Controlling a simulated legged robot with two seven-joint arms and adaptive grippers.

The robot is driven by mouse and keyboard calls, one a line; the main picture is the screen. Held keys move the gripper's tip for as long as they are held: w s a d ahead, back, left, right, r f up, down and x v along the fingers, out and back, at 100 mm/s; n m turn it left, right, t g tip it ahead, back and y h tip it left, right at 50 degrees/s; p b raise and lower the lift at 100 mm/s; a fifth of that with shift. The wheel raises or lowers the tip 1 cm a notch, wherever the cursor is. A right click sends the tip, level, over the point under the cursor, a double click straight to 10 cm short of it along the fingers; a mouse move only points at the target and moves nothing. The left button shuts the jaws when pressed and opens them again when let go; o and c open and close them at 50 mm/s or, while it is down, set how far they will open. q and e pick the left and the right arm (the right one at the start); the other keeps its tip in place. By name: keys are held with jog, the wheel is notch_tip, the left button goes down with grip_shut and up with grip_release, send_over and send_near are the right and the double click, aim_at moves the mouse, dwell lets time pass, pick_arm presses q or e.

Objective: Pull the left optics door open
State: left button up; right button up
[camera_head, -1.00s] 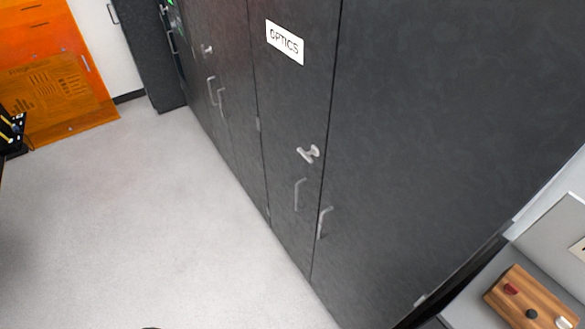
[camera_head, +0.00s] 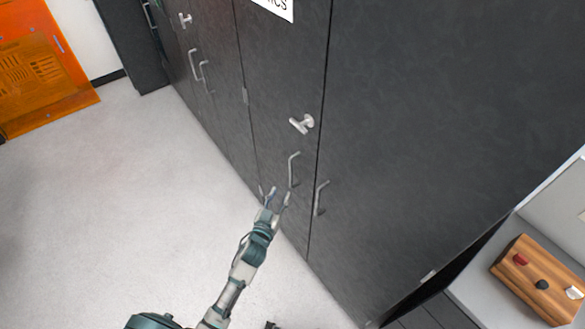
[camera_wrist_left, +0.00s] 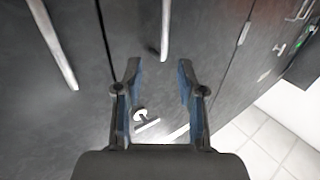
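The left optics door (camera_head: 280,85) is dark grey and looks shut, with a cut-off white label at its top. It carries a T-shaped silver knob (camera_head: 302,124) and, below it, a bar handle (camera_head: 291,170). My left gripper (camera_head: 274,191) is open and empty, just left of and below that handle. In the left wrist view, the handle (camera_wrist_left: 165,30) lies beyond the open fingertips (camera_wrist_left: 160,68), in line with the gap between them, and apart from them. The knob (camera_wrist_left: 145,119) shows between the fingers. My right gripper is not in view.
The right door (camera_head: 420,120) has its own bar handle (camera_head: 319,198) close beside the left one. More cabinet doors with handles run off to the left. A wooden block (camera_head: 540,280) sits on a grey surface at right. The pale floor (camera_head: 130,200) at left is clear.

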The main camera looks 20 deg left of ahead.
aim_at(290, 169)
pick_arm(q)
jog(key=w, duration=1.3)
jog(key=shift+d+f, duration=0.15)
jog(key=shift+d, duration=0.25)
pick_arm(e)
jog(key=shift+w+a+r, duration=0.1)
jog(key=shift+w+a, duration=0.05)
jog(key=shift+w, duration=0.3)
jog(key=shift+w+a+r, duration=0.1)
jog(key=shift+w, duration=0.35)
pick_arm(q)
jog(key=shift+a, duration=0.2)
jog(key=c, duration=0.4)
jog(key=shift+a, duration=0.1)
grip_shut()
jog(key=shift+a, duration=0.1)
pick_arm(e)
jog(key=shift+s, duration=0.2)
